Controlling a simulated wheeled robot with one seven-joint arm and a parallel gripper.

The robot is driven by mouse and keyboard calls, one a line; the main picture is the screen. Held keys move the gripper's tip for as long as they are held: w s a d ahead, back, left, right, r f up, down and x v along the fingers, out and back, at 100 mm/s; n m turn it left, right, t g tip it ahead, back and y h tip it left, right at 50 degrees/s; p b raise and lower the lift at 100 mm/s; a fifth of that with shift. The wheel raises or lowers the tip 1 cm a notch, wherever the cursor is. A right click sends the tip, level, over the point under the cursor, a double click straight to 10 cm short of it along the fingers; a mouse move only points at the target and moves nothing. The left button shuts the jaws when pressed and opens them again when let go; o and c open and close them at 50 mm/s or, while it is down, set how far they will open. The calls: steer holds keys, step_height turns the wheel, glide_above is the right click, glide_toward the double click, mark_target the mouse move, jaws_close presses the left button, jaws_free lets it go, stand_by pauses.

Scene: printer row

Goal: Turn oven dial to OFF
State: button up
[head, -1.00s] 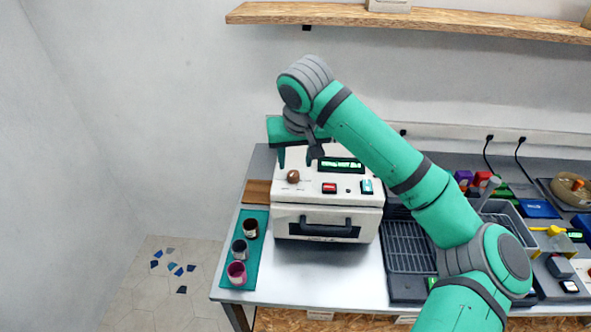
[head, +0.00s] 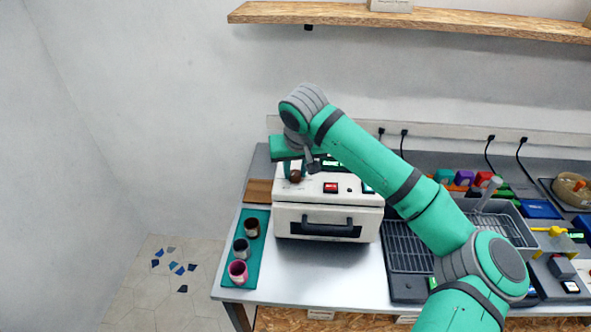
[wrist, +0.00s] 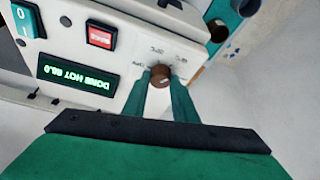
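The oven (head: 325,222) is a white box with a dark handle on its front door. Its brown round dial (head: 295,175) is at the left of the sloped control panel and shows larger in the wrist view (wrist: 160,77). Small labels surround the dial, too blurred to read surely; a light mark shows on its face. My gripper (head: 296,169) is over the panel, its green fingers on either side of the dial. In the wrist view the fingertips (wrist: 161,82) appear to press on both sides of it.
Beside the dial are a lit green display (wrist: 75,77), a red switch (wrist: 101,36) and a teal switch (wrist: 26,19). Cups stand on a green mat (head: 255,262) left of the oven. A grey rack (head: 405,250) stands right.

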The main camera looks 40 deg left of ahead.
steer(key=shift+n, duration=0.3)
steer(key=n+g, duration=0.1)
steer(key=n, duration=0.2)
steer(key=n+g+y, duration=0.1)
steer(key=n, duration=0.2)
steer(key=shift+w, duration=0.15)
steer(key=n, duration=0.2)
steer(key=n+g, duration=0.2)
steer(key=n, duration=0.1)
steer(key=shift+w+r+n, duration=0.1)
steer(key=shift+w+n, duration=0.15)
steer(key=shift+n, duration=0.05)
steer(key=n+g, duration=0.1)
steer(key=n, duration=0.1)
steer(key=n+h, duration=0.1)
steer(key=n, duration=0.1)
steer(key=n+g, duration=0.1)
steer(key=n, duration=0.2)
steer(key=shift+w+a+g, duration=0.1)
steer(key=shift+w+g, duration=0.15)
steer(key=shift+g, duration=0.05)
steer(key=n+h, duration=0.1)
steer(key=n, duration=0.1)
steer(key=n+h, duration=0.1)
steer(key=n, duration=0.2)
steer(key=shift+w+a+g, duration=0.1)
steer(key=shift+g, duration=0.3)
steer(key=shift+a, duration=0.1)
steer(key=o, duration=1)
